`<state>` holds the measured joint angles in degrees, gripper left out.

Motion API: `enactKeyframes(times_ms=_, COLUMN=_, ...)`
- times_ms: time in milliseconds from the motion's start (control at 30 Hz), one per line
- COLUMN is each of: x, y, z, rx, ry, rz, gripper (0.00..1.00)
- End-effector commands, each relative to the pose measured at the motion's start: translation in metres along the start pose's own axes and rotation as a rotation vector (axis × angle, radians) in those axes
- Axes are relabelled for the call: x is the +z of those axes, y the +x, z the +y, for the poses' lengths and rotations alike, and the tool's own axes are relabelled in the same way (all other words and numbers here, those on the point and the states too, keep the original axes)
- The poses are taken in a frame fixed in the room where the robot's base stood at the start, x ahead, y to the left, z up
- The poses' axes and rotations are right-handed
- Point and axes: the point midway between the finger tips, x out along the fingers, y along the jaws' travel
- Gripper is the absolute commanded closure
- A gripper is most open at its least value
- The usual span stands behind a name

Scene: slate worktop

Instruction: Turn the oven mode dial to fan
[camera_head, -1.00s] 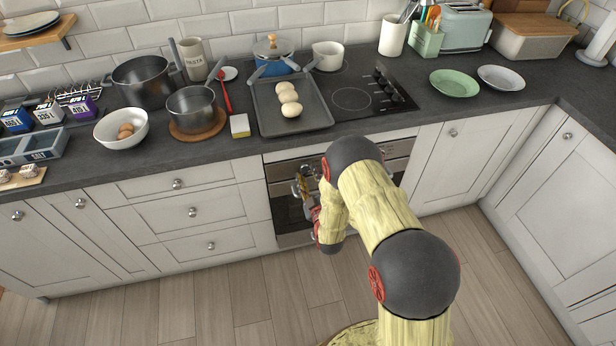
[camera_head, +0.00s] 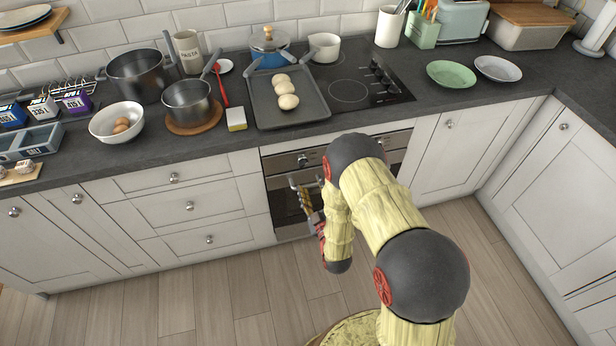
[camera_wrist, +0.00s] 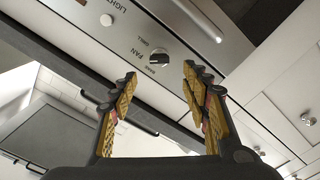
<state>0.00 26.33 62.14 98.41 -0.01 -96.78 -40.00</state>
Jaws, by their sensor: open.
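The oven (camera_head: 284,206) is built in under the hob. In the wrist view, its steel control panel (camera_wrist: 120,42) carries a dark round mode dial (camera_wrist: 159,57) with FAN, GRILL and BAKE printed around it. Which label the dial points at is too small to tell. My gripper (camera_wrist: 158,76) is open and empty, with its yellow fingers spread to either side below the dial in the picture, apart from it. In the head view, my gripper (camera_head: 308,200) is in front of the oven door, below the panel, partly hidden by my arm.
A bar handle (camera_wrist: 198,18) stands out close by the panel. The worktop above holds a baking tray (camera_head: 262,112) and pots. The wooden floor (camera_head: 225,290) in front is clear.

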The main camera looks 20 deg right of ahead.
Motion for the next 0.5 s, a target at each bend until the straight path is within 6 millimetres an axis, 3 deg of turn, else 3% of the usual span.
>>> enactKeyframes(times_ms=200, x=0.0, y=-0.026, z=0.0, rx=0.0, ry=0.0, rz=0.0, gripper=0.53)
enactKeyframes(times_ms=500, x=0.0, y=-0.031, z=0.0, rx=0.001, ry=0.0, rz=0.001, gripper=0.53)
